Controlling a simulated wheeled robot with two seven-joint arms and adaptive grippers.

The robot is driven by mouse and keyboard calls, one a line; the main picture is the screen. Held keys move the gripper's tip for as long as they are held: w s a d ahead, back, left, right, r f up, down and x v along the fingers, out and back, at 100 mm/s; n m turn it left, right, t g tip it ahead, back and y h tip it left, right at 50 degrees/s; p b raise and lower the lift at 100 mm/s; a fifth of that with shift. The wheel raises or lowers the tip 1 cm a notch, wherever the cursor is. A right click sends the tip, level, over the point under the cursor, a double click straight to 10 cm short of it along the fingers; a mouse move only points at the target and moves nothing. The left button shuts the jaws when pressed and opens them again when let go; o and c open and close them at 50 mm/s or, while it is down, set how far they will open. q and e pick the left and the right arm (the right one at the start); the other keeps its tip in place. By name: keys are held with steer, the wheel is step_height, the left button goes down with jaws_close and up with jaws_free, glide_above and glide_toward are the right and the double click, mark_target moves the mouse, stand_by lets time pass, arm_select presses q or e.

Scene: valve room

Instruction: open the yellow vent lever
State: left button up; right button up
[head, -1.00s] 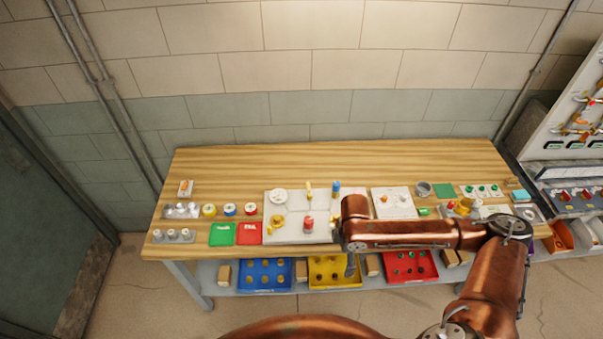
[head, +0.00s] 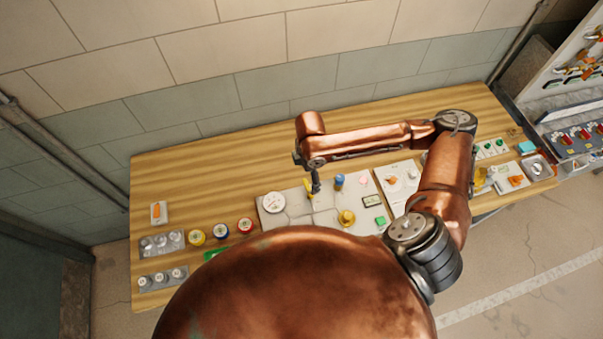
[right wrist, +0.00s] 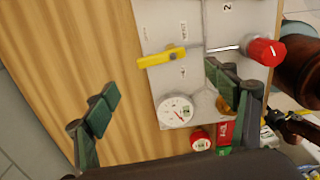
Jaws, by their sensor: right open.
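The yellow vent lever (right wrist: 160,57) lies on a pale panel (right wrist: 222,22) in the right wrist view, its handle pointing left toward the panel's edge. In the head view a small part of the lever (head: 308,187) shows beside my right gripper (head: 316,188). In the right wrist view my right gripper (right wrist: 163,88) is open, with one green-padded finger over the bare wood and the other over the panel. The lever lies beyond the fingertips, with no visible contact. The gap between the fingers is empty. My left gripper is out of view.
Near the lever are a round gauge (right wrist: 175,110), a red knob (right wrist: 265,50) and a partly hidden brass knob (right wrist: 224,105). A blue-topped post (head: 339,181) stands right of the gripper in the head view. Bare wooden tabletop (head: 220,170) lies left of the panel.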

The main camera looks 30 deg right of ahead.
mark_target(308, 188)
steer(key=shift+f, duration=0.45)
step_height(308, 188, down, 6)
steer(key=shift+s+r, duration=0.1)
steer(key=shift+f, duration=0.45)
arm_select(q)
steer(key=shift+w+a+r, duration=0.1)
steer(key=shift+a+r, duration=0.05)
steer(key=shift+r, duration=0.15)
arm_select(e)
steer(key=shift+c, duration=0.2)
